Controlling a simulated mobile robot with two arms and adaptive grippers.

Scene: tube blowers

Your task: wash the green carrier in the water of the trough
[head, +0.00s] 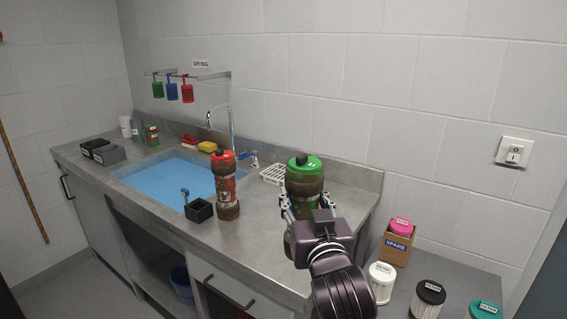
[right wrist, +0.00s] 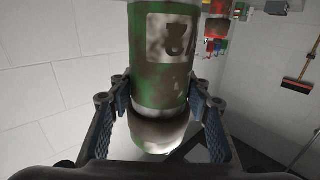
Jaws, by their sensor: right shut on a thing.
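The green carrier (head: 305,180) is a dirty bottle-like cylinder with a bright green cap and brown grime. My right gripper (head: 306,205) is shut on it and holds it upright above the right part of the counter. In the right wrist view the carrier (right wrist: 160,60) sits between the two fingers (right wrist: 158,115), with brown smears over its green body and white label. The trough (head: 170,182) is a sink of blue water in the counter, left of the held carrier. My left gripper is not in view.
A dirty red carrier (head: 226,188) stands on the counter at the trough's right edge, beside a small black box (head: 200,210). A faucet (head: 231,125) rises behind the trough. A white rack (head: 274,174) lies behind. Filters (head: 428,296) stand at lower right.

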